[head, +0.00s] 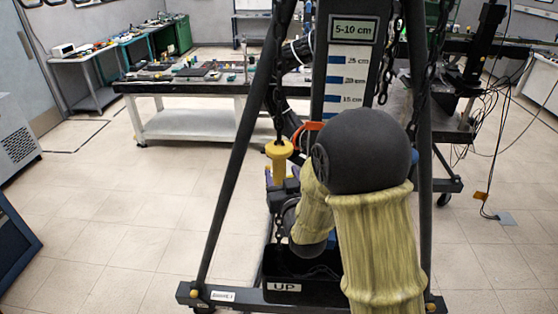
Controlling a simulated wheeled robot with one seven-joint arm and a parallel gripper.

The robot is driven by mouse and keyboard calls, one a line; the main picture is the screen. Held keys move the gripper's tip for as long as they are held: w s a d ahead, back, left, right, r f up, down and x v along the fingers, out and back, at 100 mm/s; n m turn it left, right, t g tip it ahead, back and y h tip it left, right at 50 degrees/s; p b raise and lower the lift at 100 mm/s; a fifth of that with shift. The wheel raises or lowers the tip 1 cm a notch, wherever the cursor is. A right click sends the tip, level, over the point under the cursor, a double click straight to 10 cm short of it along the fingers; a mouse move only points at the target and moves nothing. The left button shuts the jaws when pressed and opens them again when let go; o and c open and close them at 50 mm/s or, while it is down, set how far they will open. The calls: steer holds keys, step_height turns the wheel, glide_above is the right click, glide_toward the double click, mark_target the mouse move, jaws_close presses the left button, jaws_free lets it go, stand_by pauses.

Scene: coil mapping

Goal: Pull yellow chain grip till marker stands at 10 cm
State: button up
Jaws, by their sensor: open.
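The yellow chain grip (279,152) hangs upright on the dark chain (280,95) left of the scale board. My gripper (279,184) is at the lower part of the grip and is open. Its fingers are small and partly hidden, so I cannot tell whether they are around the grip or beside it. The scale board (320,70) shows blue bands marked 25, 20 and 15 cm. The sign (353,30) at its top reads 5-10 cm. My arm covers the lower scale. An orange piece (306,129) shows by the board's lower left; I cannot tell whether it is the marker.
A dark frame (236,155) with slanted legs stands around the board. A black bin (310,291) labelled UP sits at its base. More chains (420,80) hang at right. A workbench (190,90) stands behind.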

mark_target(281, 172)
steer(key=shift+p+x, duration=0.75)
steer(key=shift+x, duration=1.2)
jaws_close()
